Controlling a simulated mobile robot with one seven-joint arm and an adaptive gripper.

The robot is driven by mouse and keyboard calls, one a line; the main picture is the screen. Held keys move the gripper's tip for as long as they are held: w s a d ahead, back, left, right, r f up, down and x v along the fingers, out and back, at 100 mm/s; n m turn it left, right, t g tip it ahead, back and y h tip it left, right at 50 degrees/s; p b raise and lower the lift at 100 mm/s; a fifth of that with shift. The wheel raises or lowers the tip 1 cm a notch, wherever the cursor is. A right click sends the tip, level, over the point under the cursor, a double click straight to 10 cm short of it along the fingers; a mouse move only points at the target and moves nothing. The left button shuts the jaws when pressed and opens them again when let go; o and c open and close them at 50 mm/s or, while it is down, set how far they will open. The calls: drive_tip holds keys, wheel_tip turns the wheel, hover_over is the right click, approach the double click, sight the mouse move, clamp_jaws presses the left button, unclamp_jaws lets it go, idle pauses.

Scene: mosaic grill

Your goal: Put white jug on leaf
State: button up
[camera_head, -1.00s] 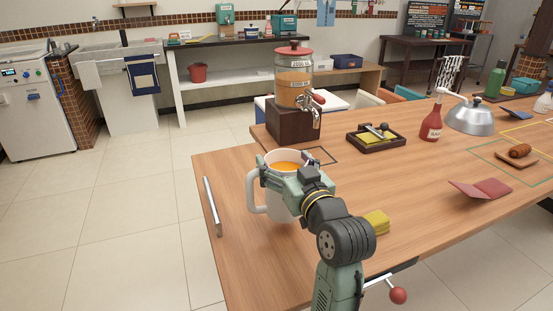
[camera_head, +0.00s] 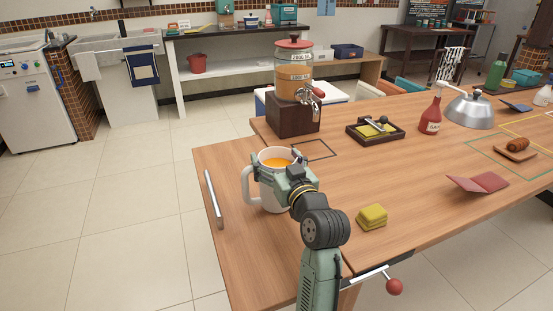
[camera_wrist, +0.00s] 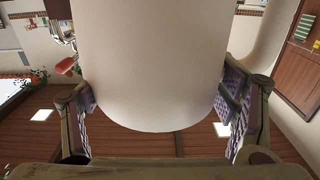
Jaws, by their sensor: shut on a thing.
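The white jug (camera_head: 270,196) is upright, holds orange liquid, and has its handle to the left. My gripper (camera_head: 287,172) is shut on its body from the near right side. In the wrist view the jug (camera_wrist: 155,70) fills the middle, with a ribbed finger pad on each side. The jug is over the left end of the wooden table; I cannot tell whether its base touches the wood.
A dispenser (camera_head: 294,75) on a dark block (camera_head: 290,117) stands behind the jug, beside a dark square outline. A red-knobbed crank (camera_head: 394,287) juts out in front.

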drive_tip(key=o, duration=1.9)
drive_tip(key=shift+f, duration=0.1)
drive_tip(key=shift+o, duration=0.2)
drive_tip(key=b+v, duration=0.1)
drive_tip(key=v, duration=1.1)
